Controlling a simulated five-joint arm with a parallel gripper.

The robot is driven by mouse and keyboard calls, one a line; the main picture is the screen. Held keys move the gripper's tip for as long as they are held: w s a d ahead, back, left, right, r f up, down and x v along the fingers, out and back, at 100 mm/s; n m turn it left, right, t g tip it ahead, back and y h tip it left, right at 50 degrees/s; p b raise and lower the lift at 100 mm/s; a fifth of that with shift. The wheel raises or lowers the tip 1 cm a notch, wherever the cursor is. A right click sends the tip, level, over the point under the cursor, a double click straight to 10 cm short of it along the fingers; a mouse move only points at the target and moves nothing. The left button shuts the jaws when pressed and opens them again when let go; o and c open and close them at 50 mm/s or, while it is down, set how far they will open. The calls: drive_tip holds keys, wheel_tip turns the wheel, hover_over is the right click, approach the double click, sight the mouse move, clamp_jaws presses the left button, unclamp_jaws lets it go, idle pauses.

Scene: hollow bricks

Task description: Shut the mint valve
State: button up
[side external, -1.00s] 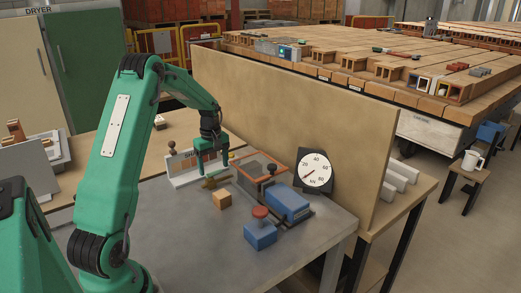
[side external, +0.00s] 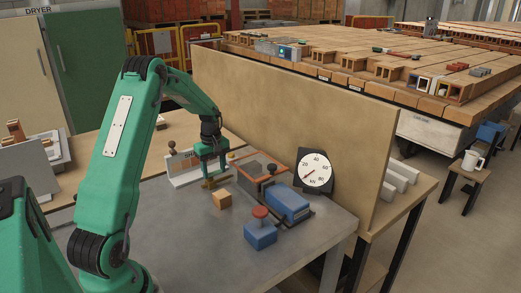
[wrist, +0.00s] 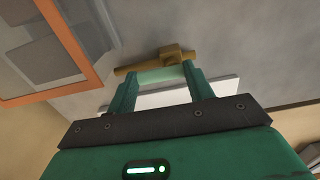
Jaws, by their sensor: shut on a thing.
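The mint valve has a brass body (wrist: 160,58) with a pipe running across, and a pale mint handle (wrist: 162,75) in the wrist view. My gripper (wrist: 160,80) is shut on the mint handle, one finger at each end of it. The handle lies roughly along the brass pipe, with a slight tilt between them hard to judge. In the side view my gripper (side external: 211,172) is low over the grey table, and the brass body (side external: 211,184) shows just under the fingers. The handle is hidden there by the fingers.
A white panel (side external: 183,182) stands close behind my gripper. An orange-framed box (side external: 262,168) is to its right.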

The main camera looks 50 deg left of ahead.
drive_tip(key=shift+m, duration=0.3)
drive_tip(key=m, duration=0.3)
drive_tip(key=shift+s+d+m, duration=0.1)
drive_tip(key=shift+d+m, duration=0.15)
drive_tip(key=shift+m, duration=0.05)
drive_tip(key=m, duration=0.4)
drive_tip(key=shift+s+d+m, duration=0.25)
drive_tip(key=shift+m, duration=0.05)
drive_tip(key=m, duration=0.4)
drive_tip(key=shift+s+d+r+m, duration=0.1)
drive_tip(key=shift+s+d+m, duration=0.05)
drive_tip(key=shift+s+m, duration=0.3)
drive_tip(key=shift+m, duration=1)
drive_tip(key=shift+s+m, duration=0.15)
drive_tip(key=shift+m, duration=1)
drive_tip(key=o, duration=1)
